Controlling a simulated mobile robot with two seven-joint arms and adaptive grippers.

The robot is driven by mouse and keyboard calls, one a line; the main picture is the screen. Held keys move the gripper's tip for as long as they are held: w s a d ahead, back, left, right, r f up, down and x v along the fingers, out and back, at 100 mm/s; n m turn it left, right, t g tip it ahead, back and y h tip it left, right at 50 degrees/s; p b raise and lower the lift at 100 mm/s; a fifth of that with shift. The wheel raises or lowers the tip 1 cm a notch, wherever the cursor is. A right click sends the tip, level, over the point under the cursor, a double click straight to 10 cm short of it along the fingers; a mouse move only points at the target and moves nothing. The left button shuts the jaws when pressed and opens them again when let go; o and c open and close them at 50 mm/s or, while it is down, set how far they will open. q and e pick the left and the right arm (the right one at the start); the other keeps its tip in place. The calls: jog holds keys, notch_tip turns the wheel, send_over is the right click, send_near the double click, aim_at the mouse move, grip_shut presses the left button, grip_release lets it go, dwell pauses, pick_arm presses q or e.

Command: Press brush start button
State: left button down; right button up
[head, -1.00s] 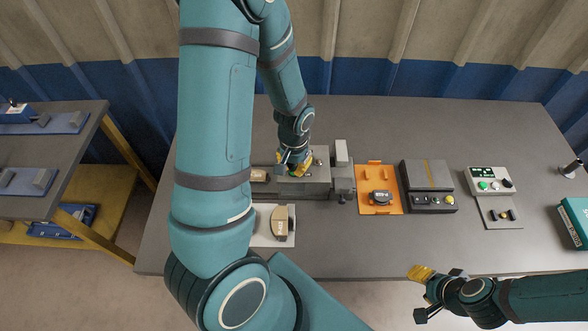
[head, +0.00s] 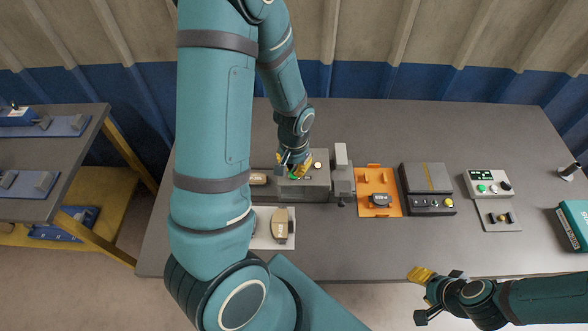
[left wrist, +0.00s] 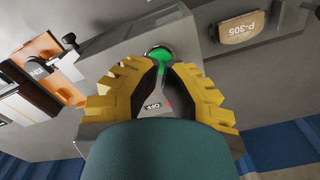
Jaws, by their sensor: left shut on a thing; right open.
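The grey machine (head: 312,190) stands on the long table in the head view. Its green button (left wrist: 160,56) shows in the left wrist view, with a label reading OFF beside it. My left gripper (head: 297,170) points down at the machine's top. The exact contact is hidden. My right gripper (head: 427,296) is open and empty, in front of the table's front edge.
A brake shoe (left wrist: 237,28) marked P-305 lies beside the machine. To the right are an orange tray (head: 365,204), a grey box with knobs (head: 426,180) and a control panel (head: 487,176). A side shelf (head: 80,152) stands left.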

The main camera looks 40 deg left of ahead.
pick_arm(q)
jog(key=shift+r+p, duration=1.85)
jog(key=shift+r, duration=0.75)
jog(key=shift+f, duration=0.1)
